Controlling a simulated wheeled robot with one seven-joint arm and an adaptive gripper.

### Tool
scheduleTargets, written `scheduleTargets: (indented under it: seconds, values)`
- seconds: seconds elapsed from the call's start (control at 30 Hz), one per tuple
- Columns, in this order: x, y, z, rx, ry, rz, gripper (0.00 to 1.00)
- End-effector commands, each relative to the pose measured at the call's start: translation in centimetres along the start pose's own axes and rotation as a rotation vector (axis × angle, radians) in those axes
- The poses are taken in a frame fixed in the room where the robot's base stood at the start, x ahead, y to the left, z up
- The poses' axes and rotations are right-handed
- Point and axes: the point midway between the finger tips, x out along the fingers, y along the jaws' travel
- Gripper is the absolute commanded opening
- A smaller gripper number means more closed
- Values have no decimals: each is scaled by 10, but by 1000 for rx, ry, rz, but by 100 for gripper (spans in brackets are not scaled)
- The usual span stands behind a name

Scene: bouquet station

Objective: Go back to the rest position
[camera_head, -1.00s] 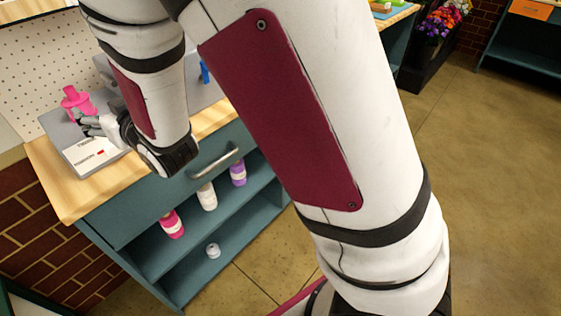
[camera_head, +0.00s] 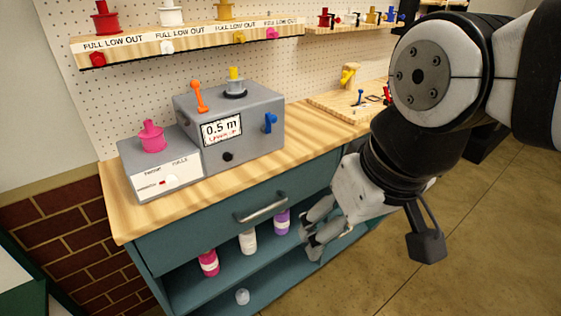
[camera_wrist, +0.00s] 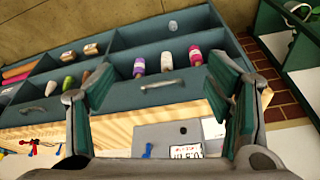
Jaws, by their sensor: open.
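My gripper (camera_head: 313,228) is open and empty in the head view, in front of the teal cabinet below the wooden counter. It hangs from my arm on the right side of the picture. In the wrist view my gripper (camera_wrist: 168,92) shows its two fingers wide apart, with the cabinet drawer front and the grey machine seen between and beyond them. Nothing lies between the fingers.
The grey machine (camera_head: 228,122) with a small display stands on the wooden counter (camera_head: 308,130). A pink spool (camera_head: 151,137) sits on its left part. Several bottles stand on the cabinet's shelf, including a white one (camera_head: 248,242). Open floor (camera_head: 440,280) lies to the right.

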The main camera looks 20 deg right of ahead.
Motion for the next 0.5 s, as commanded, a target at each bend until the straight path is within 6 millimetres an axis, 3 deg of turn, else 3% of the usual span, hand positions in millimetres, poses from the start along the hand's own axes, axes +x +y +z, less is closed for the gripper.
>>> scheduleTargets:
  seconds: [0.03, 0.17, 0.5]
  values:
    - [-4, 2, 12, 6, -21, 7, 73]
    - [-8, 4, 27, 11, -59, 14, 73]
    - [-13, 3, 27, 10, -57, 14, 73]
